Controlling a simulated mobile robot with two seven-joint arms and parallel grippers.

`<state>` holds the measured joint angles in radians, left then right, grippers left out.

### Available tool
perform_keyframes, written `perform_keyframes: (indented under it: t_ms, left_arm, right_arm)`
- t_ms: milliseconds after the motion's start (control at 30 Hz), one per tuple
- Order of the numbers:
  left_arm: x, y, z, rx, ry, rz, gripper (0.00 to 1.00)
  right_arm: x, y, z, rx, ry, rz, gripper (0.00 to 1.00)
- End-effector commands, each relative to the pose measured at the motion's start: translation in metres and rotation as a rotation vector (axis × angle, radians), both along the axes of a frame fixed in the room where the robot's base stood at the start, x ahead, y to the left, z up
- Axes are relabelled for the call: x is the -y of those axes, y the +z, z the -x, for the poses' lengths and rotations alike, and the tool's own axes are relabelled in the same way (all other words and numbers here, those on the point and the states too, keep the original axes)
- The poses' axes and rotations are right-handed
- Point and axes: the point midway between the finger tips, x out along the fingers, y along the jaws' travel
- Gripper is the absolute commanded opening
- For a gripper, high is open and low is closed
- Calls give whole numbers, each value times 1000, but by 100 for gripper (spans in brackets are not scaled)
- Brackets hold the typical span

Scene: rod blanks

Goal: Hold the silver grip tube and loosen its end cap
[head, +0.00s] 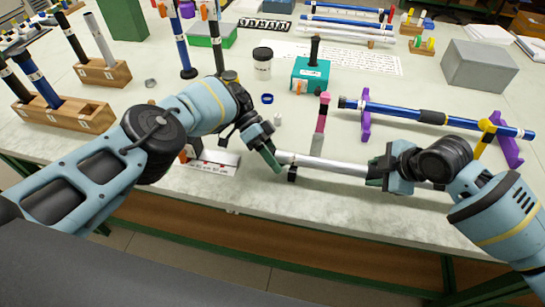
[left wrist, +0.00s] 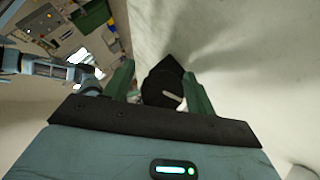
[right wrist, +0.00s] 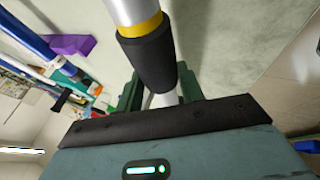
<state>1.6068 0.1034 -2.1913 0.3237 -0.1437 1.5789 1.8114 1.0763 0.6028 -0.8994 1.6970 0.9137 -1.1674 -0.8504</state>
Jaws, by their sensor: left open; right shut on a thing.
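The silver grip tube (head: 330,163) lies roughly level near the table's front edge. My right gripper (head: 382,172) is shut on it. In the right wrist view the tube (right wrist: 132,10) has a yellow band and a black sleeve (right wrist: 150,60), with bare silver between the fingers. My left gripper (head: 270,158) is open at the tube's left end. In the left wrist view a black end piece with a pale slot, seemingly the end cap (left wrist: 157,85), shows between the open fingers. Contact with the fingers cannot be told. In the head view the cap is hidden by my left gripper.
A black support (head: 292,173) stands under the tube near its left end. A pink-and-black upright tool (head: 321,115) stands just behind the tube. A blue rod (head: 400,112) rests on purple stands behind my right gripper. A wooden rack (head: 62,112) stands at left.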

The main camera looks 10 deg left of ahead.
Motion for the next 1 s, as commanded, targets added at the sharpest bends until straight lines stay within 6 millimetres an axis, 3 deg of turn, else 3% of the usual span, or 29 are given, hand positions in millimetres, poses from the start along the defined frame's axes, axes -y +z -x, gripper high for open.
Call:
perform_keyframes:
  t_ms: [400,1000]
  left_arm:
    - [1,1,-1,18,-5,1,56]
    - [0,0,-2,209,-4,1,56]
  right_arm:
    - [0,1,-1,2,0,-1,0]
    - [0,1,-1,2,0,-1,0]
